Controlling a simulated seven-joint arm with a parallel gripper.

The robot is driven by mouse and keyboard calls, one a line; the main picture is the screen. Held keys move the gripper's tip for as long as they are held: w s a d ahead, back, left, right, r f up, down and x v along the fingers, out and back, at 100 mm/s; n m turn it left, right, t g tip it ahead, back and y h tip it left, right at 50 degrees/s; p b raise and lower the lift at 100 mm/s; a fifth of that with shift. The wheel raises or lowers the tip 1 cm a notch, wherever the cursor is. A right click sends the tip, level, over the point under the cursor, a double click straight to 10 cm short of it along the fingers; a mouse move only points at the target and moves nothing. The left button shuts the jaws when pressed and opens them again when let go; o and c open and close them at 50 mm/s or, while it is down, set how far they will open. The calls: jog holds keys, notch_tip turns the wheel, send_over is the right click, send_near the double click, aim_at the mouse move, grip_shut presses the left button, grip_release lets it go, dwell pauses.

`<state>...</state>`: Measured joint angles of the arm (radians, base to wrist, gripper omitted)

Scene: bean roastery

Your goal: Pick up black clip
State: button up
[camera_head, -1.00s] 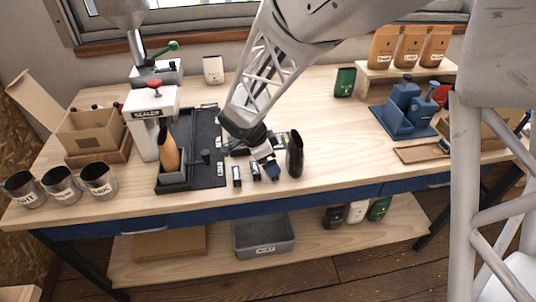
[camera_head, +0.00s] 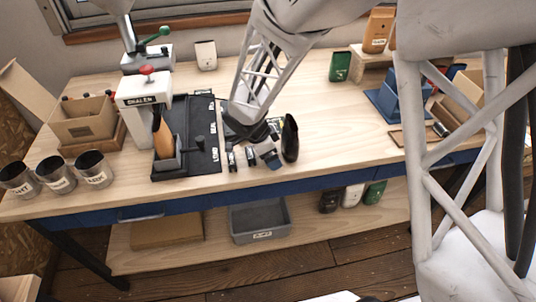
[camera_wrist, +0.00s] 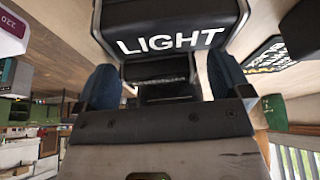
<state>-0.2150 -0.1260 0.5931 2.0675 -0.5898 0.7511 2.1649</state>
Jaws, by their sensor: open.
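My gripper (camera_head: 267,155) is low over the front middle of the table, open. In the wrist view its two blue fingertips (camera_wrist: 164,82) stand apart. A black clip-like piece with white "LIGHT" lettering (camera_wrist: 180,28) lies ahead of and between them, its lower part running down between the fingers. I cannot tell whether they touch it. In the head view, small dark clips with pale labels (camera_head: 232,161) (camera_head: 250,157) lie just left of my gripper. My gripper partly hides what is under it.
A black upright pouch (camera_head: 290,139) stands close to the right of my gripper. A black tray (camera_head: 206,134) with a press (camera_head: 144,92) is to the left. Three metal cups (camera_head: 55,174) stand at front left. A blue holder (camera_head: 388,103) is at right. The table between is fairly clear.

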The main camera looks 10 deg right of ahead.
dwell(0.3)
jog(key=c, duration=1)
jog(key=shift+r, duration=0.15)
jog(key=shift+r, duration=0.8)
jog(key=shift+s+r, duration=0.15)
jog(key=shift+r, duration=0.8)
jog(key=s+d+r, duration=0.1)
jog(key=s, duration=1.4)
jog(key=shift+s+d+r, duration=0.15)
jog(key=shift+s+d, duration=0.05)
jog(key=shift+s, duration=0.1)
